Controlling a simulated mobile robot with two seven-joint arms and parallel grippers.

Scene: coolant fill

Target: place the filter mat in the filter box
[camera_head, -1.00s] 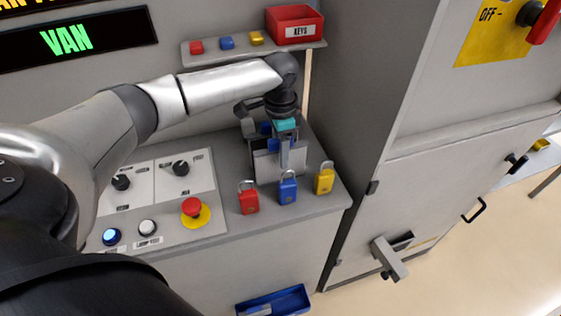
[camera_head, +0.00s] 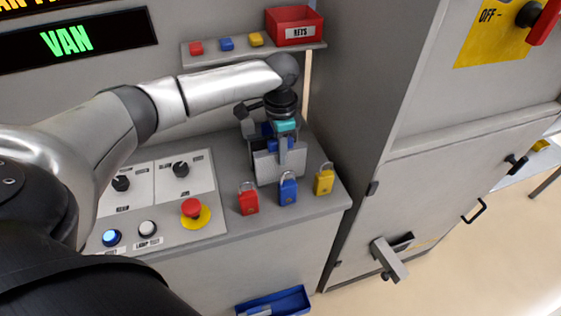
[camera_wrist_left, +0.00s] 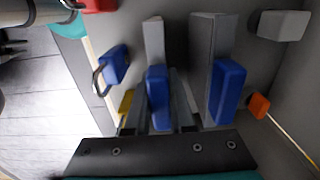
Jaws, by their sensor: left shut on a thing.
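My left gripper (camera_head: 284,150) is low over the right end of the grey counter, pointing down behind the row of padlocks. In the left wrist view its fingers (camera_wrist_left: 158,118) are shut around a blue block (camera_wrist_left: 158,90) joined to a grey plate (camera_wrist_left: 153,40). A second blue block (camera_wrist_left: 227,88) on another grey plate (camera_wrist_left: 204,60) stands beside it, apart from the fingers. In the head view, pale grey plates (camera_head: 266,168) show beneath the gripper. No label identifies the filter mat or the filter box; the gripper partly hides this area. My right gripper is out of view.
A red padlock (camera_head: 249,202), a blue padlock (camera_head: 288,192) and a yellow padlock (camera_head: 325,182) stand in front of the gripper. A red emergency button (camera_head: 192,207) is to the left. A shelf with a red box (camera_head: 294,28) is behind. A tall grey cabinet (camera_head: 400,200) is right.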

